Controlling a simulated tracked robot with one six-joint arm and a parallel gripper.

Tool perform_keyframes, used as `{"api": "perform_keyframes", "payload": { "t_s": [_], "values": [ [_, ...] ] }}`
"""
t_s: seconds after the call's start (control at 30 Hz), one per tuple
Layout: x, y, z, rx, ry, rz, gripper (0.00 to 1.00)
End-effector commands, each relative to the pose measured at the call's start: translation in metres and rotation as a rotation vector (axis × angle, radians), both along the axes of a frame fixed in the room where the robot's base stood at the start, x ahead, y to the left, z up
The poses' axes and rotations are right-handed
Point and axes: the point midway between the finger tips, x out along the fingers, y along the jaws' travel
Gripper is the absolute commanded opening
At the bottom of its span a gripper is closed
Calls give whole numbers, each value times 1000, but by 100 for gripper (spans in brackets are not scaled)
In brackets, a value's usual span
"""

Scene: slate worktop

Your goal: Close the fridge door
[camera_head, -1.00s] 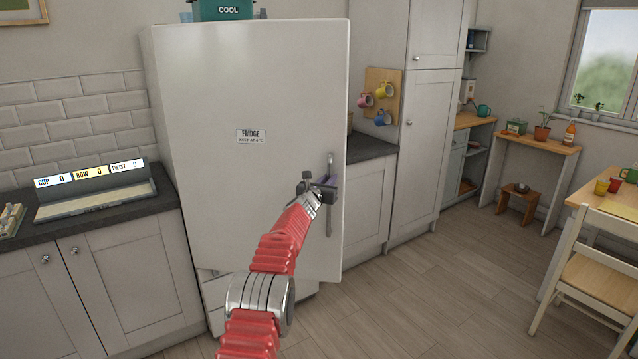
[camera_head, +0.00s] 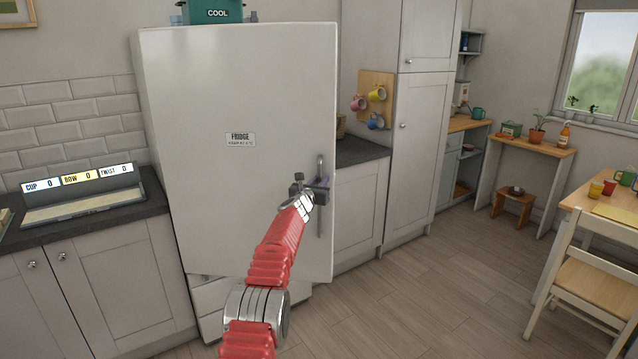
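The white fridge door (camera_head: 230,200), with a FRIDGE label, stands slightly ajar. It seems hinged on the left, and its lower right corner juts past the drawer front below. Its vertical metal handle (camera_head: 320,225) is near the right edge. My gripper (camera_head: 316,186), on the red arm, is at the handle's middle, in front of the door. The gripper's body hides part of the handle; whether its fingers are closed on it cannot be made out. The fridge's inside is hidden behind the door.
A worktop (camera_head: 130,215) with a score tray (camera_head: 90,212) adjoins the fridge on the left. Pale cabinets (camera_head: 360,210) stand to its right. A teal COOL box (camera_head: 208,14) sits on top. The wooden floor (camera_head: 430,300) at front right is clear up to a chair (camera_head: 590,280).

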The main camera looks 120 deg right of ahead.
Motion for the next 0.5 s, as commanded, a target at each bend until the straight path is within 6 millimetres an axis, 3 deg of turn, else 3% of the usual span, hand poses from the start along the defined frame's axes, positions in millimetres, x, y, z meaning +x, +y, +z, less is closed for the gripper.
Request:
{"api": "perform_keyframes", "payload": {
  "t_s": [0.5],
  "values": [
    [4,-2,0,0,0,5,22]
  ]
}}
